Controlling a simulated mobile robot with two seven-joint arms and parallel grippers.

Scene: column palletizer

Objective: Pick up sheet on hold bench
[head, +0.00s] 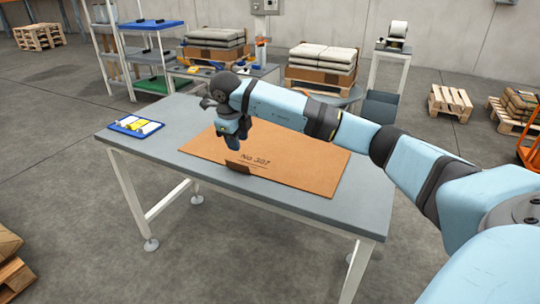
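The brown cardboard sheet (300,160) lies flat on the grey hold bench (180,123) and is marked "No 307". A small darker brown tab (239,169) stands up at its front edge. My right arm reaches in from the right over the sheet. My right gripper (236,137) points down above the sheet's left part, behind the tab. Its fingertips are too small and dark to tell if they are apart or touch anything. The arm hides part of the sheet's back edge. My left gripper is not in view.
Behind stand a shelf rack (150,60), stacked sacks (322,58) on a pallet and a grey bin (381,106). Floor around the bench's front is clear.

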